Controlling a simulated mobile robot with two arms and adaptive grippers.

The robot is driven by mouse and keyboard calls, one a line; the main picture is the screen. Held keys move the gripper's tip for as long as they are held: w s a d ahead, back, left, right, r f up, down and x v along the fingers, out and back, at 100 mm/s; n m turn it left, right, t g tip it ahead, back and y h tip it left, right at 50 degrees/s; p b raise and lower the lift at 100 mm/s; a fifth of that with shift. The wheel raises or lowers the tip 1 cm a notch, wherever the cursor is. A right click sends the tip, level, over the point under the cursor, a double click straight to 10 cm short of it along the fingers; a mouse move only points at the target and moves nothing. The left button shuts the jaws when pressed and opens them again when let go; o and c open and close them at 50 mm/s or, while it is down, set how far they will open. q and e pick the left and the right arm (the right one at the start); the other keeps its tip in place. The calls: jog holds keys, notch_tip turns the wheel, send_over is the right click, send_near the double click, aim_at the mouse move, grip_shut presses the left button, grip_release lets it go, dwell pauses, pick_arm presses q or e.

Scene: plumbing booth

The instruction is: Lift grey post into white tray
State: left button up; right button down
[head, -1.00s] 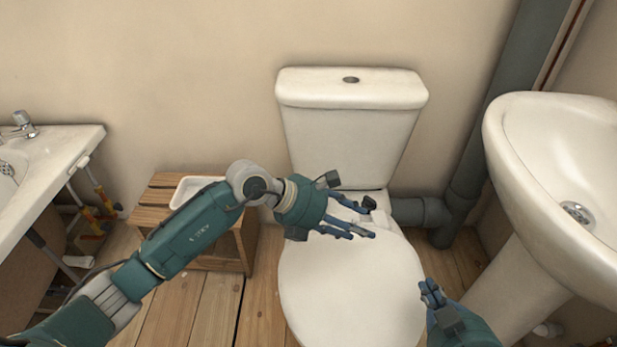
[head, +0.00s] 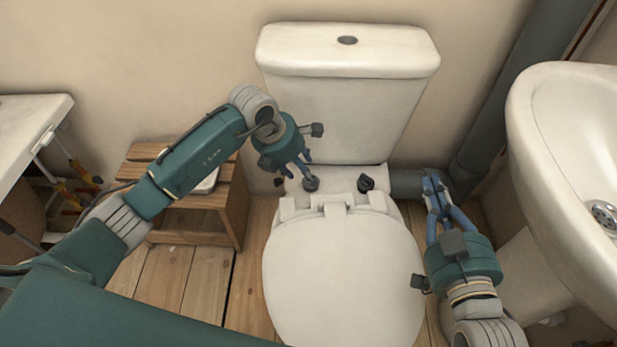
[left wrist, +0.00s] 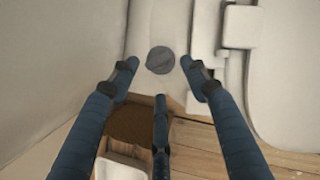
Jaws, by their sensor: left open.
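The grey post (head: 311,184) is a short round piece on the white ledge behind the toilet seat, left of the hinge. In the left wrist view it shows from above as a grey disc (left wrist: 160,60). My left gripper (head: 299,167) is open and points down just above it. In the left wrist view the fingers stand apart around the disc, with no clear contact. The white tray (head: 207,184) sits on the wooden stool at left, partly hidden by my left arm; its edge also shows in the left wrist view (left wrist: 122,168). My right gripper (head: 433,184) is right of the toilet, its fingertips close together.
A black piece (head: 366,183) stands on the same ledge, right of the hinge. The toilet cistern (head: 345,100) rises behind. The wooden stool (head: 236,205) stands left of the toilet. A washbasin (head: 560,130) and grey pipe (head: 500,95) bound the right side.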

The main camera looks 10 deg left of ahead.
aim_at(311, 187)
pick_arm(q)
jog(key=b+x, duration=0.1)
jog(key=x, duration=0.5)
jog(key=shift+b, duration=0.3)
jog(key=shift+w+d+f, duration=0.1)
jog(key=shift+f, duration=0.05)
pick_arm(e)
notch_tip(311, 187, up, 11)
jog(key=s+a+t+y, duration=0.1)
jog(key=t+y, duration=0.1)
jog(key=t, duration=0.3)
pick_arm(q)
jog(key=c, duration=1)
jog(key=o, duration=0.3)
jog(key=shift+c, duration=1)
pick_arm(e)
jog(key=shift+f, duration=0.1)
